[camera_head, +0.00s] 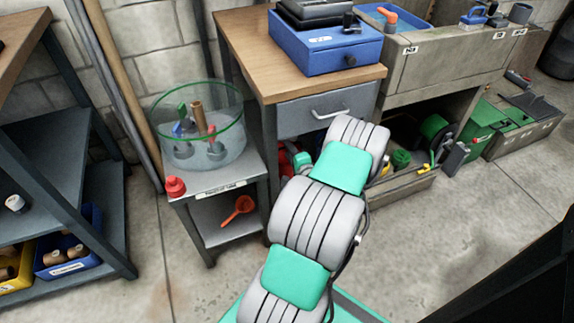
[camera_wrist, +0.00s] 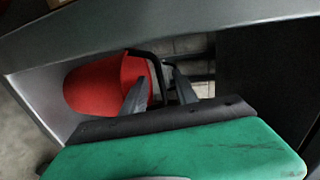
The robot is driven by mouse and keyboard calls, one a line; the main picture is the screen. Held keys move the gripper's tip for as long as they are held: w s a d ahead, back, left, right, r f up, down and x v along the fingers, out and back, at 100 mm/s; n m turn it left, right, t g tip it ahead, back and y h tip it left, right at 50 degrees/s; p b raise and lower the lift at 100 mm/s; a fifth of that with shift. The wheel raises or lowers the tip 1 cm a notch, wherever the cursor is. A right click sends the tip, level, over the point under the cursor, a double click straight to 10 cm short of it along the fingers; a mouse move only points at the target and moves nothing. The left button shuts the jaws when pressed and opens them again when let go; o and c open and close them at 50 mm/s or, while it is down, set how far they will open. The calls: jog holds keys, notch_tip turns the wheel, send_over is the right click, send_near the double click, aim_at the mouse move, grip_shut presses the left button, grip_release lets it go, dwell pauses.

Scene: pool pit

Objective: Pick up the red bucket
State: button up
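The red bucket (camera_wrist: 95,87) lies on its side in the wrist view, left of centre, in a dim space under a grey edge. Its rounded end points left and its open end points right, towards my gripper. My gripper (camera_wrist: 160,90) has its two dark fingers apart, at the bucket's right end. A thin dark bar, perhaps the bucket's handle, shows between and above the fingers; whether they touch it I cannot tell. In the head view a red patch, probably the bucket (camera_head: 284,160), shows beside my arm under the wooden-topped table; my fingers are hidden there.
The wooden-topped table (camera_head: 240,40) with a drawer (camera_head: 312,118) stands over my wrist. A small grey stand (camera_head: 220,180) with a clear tub (camera_head: 212,150) is close on the left. A low crate (camera_head: 405,188) lies right of my arm. Open floor (camera_head: 430,240) is at the right front.

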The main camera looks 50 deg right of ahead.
jog(key=x, duration=0.3)
jog(key=shift+w+f+b, duration=0.1)
jog(key=shift+w+b, duration=0.15)
jog(key=shift+b, duration=0.05)
jog(key=shift+s, duration=0.1)
grip_shut()
dwell(1.0)
